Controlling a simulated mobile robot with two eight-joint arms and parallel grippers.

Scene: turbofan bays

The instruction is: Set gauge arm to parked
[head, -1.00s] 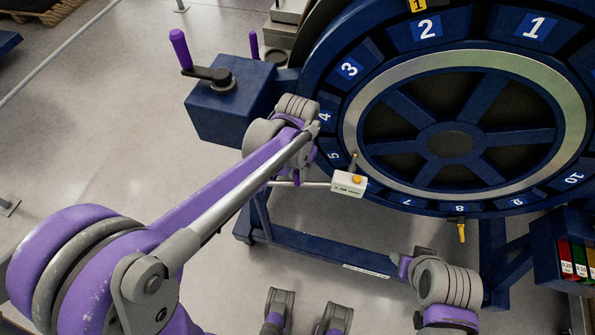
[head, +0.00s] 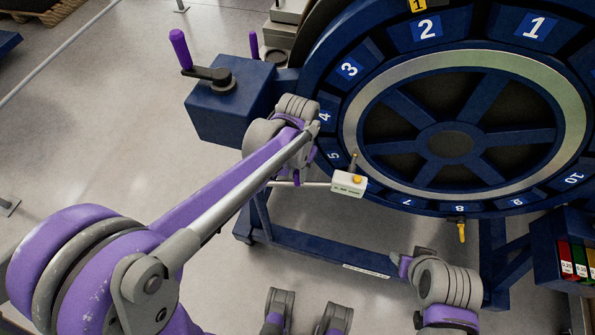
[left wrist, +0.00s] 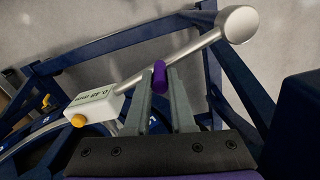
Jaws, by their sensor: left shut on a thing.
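The gauge arm (head: 312,185) is a thin silver rod. It ends in a white gauge box (head: 349,184) with a yellow button, close in front of the wheel's lower left rim. In the left wrist view the rod runs from the white box (left wrist: 95,108) to a round silver end (left wrist: 238,24). A purple grip (left wrist: 159,77) sits on the rod between them. My left gripper (left wrist: 159,84) is shut on this purple grip, one finger on each side. In the head view my left wrist mostly hides the fingers.
The blue wheel (head: 376,50) with numbered bays stands at the right on a blue floor frame (head: 335,253). A blue box (head: 222,113) with a purple-handled crank (head: 181,50) is left of it. A bin rack (head: 545,250) stands lower right.

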